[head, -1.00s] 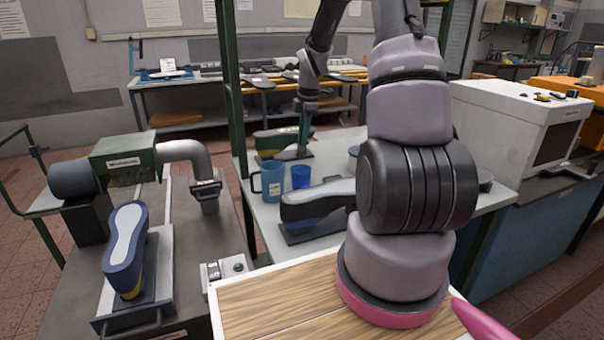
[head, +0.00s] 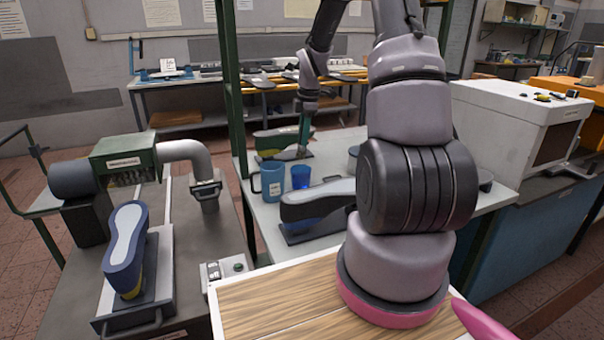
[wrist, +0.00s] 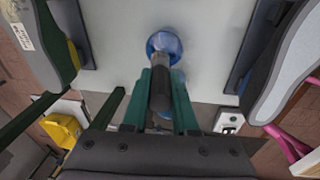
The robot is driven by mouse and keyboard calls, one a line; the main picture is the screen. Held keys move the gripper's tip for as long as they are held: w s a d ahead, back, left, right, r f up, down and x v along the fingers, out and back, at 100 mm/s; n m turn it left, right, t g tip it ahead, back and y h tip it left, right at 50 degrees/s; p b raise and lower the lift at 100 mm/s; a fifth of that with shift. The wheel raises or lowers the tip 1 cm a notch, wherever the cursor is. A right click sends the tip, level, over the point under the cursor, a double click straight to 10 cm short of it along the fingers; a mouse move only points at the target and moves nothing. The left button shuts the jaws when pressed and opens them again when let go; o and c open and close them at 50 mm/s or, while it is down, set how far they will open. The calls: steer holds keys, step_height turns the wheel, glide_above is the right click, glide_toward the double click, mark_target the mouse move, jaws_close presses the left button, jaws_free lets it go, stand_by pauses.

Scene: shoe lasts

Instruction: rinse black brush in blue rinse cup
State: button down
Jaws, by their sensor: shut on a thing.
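The translucent blue rinse cup (head: 301,178) stands upright on the grey table, just right of a larger blue mug with a label (head: 270,182). My gripper (head: 304,140) points down above and behind the cup in the head view. In the wrist view my gripper's green fingers (wrist: 160,95) are shut on the black brush (wrist: 160,92), which has a dark handle. The cup (wrist: 165,43) lies just beyond the brush there, partly overlapped by it. The bristles are not clearly visible, and I cannot tell whether they are inside the cup.
A green post (head: 236,110) rises at the table's left side.

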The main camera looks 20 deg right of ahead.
steer(key=shift+r, duration=2)
